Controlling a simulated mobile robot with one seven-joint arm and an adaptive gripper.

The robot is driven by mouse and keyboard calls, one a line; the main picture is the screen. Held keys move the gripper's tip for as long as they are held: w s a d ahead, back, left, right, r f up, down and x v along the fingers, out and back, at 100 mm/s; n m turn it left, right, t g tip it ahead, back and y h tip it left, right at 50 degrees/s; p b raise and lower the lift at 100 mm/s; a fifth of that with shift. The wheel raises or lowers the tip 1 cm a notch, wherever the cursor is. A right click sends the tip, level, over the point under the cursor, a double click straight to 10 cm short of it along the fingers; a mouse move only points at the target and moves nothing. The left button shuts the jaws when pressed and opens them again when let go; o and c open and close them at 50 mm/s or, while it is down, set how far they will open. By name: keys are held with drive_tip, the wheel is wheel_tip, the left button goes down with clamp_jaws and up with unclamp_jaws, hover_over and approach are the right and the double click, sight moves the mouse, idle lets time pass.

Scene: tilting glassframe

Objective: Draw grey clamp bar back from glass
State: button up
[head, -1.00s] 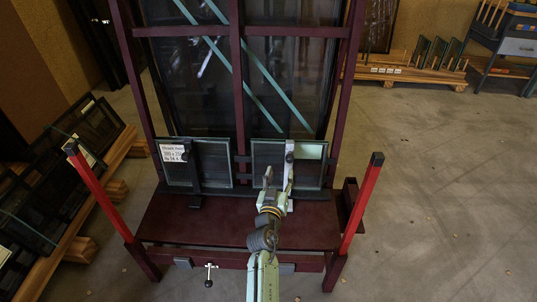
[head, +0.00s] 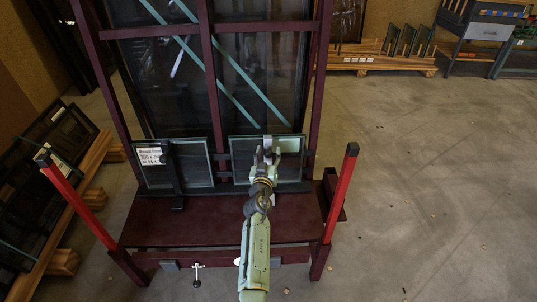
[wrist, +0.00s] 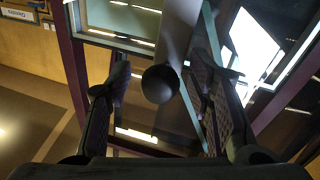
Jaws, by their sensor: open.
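The grey clamp bar (head: 267,141) stands upright in front of the right small glass pane (head: 290,160); its lower part is hidden behind my gripper. My gripper (head: 267,157) is in front of the bar, at the pane's middle. In the wrist view, a dark round knob (wrist: 160,84) on a bar lies between my gripper's fingers (wrist: 160,100). The fingers are open, with a gap on each side of the knob. Whether the knob sits fully between the fingertips in depth is hard to tell.
A black clamp bar (head: 172,165) stands before the left labelled pane. Red posts (head: 338,195) flank the dark red bench (head: 160,222). A small lever (head: 197,272) is on the front rail.

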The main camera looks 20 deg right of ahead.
clamp_jaws()
idle(0.6)
